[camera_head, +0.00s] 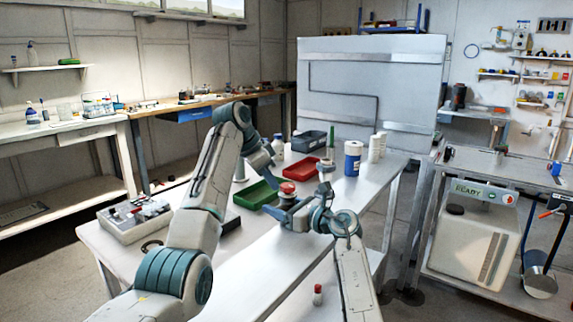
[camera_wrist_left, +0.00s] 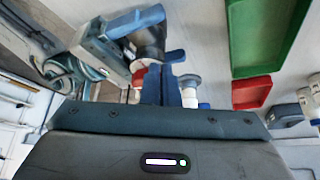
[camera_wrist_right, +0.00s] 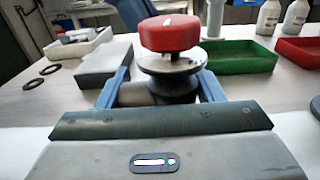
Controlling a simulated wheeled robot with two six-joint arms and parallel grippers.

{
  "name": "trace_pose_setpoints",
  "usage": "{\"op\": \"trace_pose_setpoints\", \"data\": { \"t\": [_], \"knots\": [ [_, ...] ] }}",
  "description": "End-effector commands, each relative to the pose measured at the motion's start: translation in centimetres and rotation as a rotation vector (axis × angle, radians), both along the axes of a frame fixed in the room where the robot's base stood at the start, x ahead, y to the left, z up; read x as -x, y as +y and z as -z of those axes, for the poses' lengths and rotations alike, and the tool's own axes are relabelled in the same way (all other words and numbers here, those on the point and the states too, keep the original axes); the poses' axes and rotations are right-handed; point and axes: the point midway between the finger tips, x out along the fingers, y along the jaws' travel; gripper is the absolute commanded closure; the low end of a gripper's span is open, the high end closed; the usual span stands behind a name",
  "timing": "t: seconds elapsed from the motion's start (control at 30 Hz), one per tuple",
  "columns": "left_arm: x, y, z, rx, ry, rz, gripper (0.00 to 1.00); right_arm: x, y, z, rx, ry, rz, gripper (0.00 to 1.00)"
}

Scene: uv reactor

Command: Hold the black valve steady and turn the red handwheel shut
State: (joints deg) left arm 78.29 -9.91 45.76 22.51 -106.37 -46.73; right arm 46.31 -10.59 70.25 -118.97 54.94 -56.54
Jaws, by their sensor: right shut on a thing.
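The red handwheel (camera_head: 288,188) sits on top of the black valve (camera_wrist_right: 158,91) above the table; it also shows in the right wrist view (camera_wrist_right: 170,33). A metal collar lies between wheel and valve. My right gripper (camera_head: 286,211) is shut on the valve body, with a blue finger on either side. The valve stays upright in the right wrist view. My left gripper (camera_wrist_left: 160,84) has its fingers close together, with nothing visible between them. It is up and behind the handwheel in the head view, apart from it. Its tips are partly hidden there.
A green tray (camera_head: 256,195) and a red tray (camera_head: 301,168) lie behind the valve. A grey control box (camera_head: 134,219) stands at the table's left. A blue-and-white bottle (camera_head: 352,158) stands at the back right. The front table strip is mostly clear, with a small red-capped vial (camera_head: 318,295).

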Motion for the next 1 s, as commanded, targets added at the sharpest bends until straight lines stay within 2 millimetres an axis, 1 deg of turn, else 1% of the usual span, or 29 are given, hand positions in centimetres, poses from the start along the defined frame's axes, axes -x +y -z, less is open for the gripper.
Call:
{"op": "trace_pose_setpoints", "data": {
  "t": [0.27, 0.57, 0.67, 1.0],
  "knots": [
    [0.0, -0.1, 0.0, 0.003, -0.002, 0.001, 1.00, 0.1, 0.2, 0.0, 0.000, 0.000, -0.004, 0.69],
    [0.1, 0.7, -0.3, 0.002, -0.003, 0.000, 1.00, 0.1, 0.1, 0.0, 0.000, 0.000, -0.002, 0.69],
    [0.1, 0.7, -1.1, 0.001, -0.003, 0.000, 1.00, 0.0, 0.1, 0.0, 0.000, 0.000, -0.002, 0.69],
    [0.1, 0.8, -5.1, 0.001, -0.001, 0.000, 1.00, 0.0, 0.0, 0.0, 0.000, 0.000, -0.001, 0.69]
  ]
}}
